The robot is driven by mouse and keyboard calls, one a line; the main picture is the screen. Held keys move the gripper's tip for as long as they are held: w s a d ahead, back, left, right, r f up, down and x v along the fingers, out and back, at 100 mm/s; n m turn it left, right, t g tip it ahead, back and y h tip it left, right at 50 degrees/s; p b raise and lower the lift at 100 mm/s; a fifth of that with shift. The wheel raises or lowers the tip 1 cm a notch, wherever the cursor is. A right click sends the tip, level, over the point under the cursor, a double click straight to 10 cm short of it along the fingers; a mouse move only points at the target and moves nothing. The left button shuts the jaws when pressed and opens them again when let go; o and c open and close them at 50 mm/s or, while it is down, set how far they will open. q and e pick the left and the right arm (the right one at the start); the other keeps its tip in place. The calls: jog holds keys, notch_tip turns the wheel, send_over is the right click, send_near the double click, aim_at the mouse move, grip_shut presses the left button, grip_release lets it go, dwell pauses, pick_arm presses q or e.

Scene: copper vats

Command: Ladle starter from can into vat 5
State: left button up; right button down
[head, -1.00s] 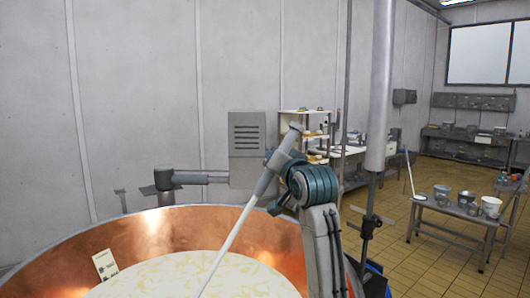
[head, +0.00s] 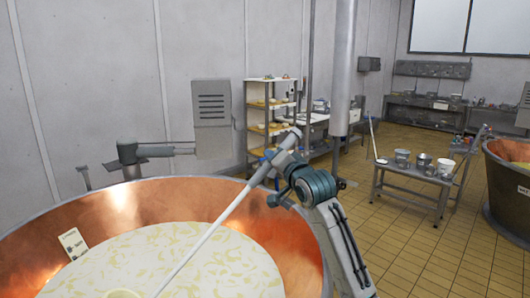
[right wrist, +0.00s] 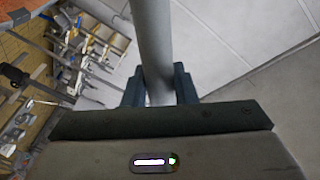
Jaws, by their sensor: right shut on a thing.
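My right gripper (head: 268,172) is shut on the long pale ladle handle (head: 215,232). The handle slants down to the left over the near copper vat (head: 100,217). A round pale rim, seemingly the ladle bowl (head: 122,293), shows at the bottom edge, at the milky surface (head: 180,255); its contents cannot be told. In the right wrist view the pole (right wrist: 155,45) stands between both fingers. A small card (head: 72,243) is on the vat's inner wall, its writing unreadable. I cannot tell which vessel is the starter can. My left gripper is out of view.
A metal side table (head: 410,180) with several pails stands to the right. Another vat (head: 505,190) is at the right edge. A shelf rack (head: 268,115) and a vertical pipe (head: 343,70) stand behind. Tiled floor (head: 400,240) is free between.

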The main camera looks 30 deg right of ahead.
jog(key=d+f+m+b, duration=0.2)
jog(key=d+f+b, duration=0.35)
jog(key=f, duration=0.35)
jog(key=d+f+m+b, duration=0.2)
jog(key=d+f+b, duration=0.2)
jog(key=f+b, duration=0.3)
notch_tip(320, 180, down, 34)
jog(key=m+b, duration=0.7)
jog(key=m, duration=0.1)
jog(key=shift+a+b, duration=0.35)
dwell(0.5)
jog(key=shift+r, duration=0.1)
